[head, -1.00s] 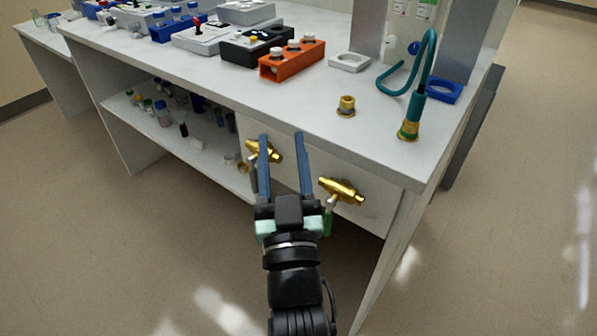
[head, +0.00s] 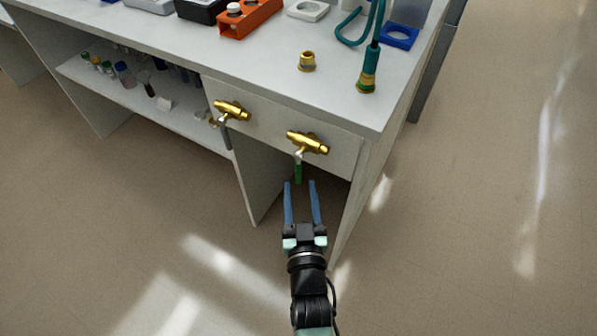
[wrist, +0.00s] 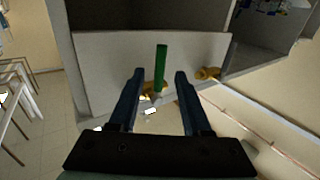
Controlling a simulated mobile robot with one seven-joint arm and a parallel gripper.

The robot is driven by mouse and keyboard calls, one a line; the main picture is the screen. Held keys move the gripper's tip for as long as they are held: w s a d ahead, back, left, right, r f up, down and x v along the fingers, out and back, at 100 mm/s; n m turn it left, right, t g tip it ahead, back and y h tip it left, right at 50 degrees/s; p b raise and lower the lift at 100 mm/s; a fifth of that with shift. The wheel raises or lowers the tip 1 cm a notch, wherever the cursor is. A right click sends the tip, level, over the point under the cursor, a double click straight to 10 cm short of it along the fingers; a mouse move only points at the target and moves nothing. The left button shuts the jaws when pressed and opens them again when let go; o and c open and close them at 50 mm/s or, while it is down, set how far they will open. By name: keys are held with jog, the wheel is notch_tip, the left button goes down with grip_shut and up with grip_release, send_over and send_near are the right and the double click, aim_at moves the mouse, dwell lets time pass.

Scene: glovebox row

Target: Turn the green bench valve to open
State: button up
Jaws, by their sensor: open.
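The green bench valve is a brass body (head: 308,143) on the right of the bench's front panel, with a green handle (head: 298,173) hanging down from it in the head view. In the wrist view the green handle (wrist: 160,68) stands upright in the picture, seen between my fingers. My gripper (head: 300,184) is open, with its two blue fingers close to the lower end of the green handle. Nothing is held between the fingers. I cannot tell whether the handle is within the fingers' reach in depth.
A second brass valve (head: 232,110) with a grey handle is to the left on the same panel. A brass fitting (head: 307,62) and a teal hose (head: 370,65) stand on the bench top (head: 255,75). A side panel (head: 352,190) stands right of my gripper. Open floor lies in front.

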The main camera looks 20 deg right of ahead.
aim_at(299, 176)
jog(key=shift+b+x, duration=0.3)
jog(key=shift+x, duration=2.25)
grip_shut()
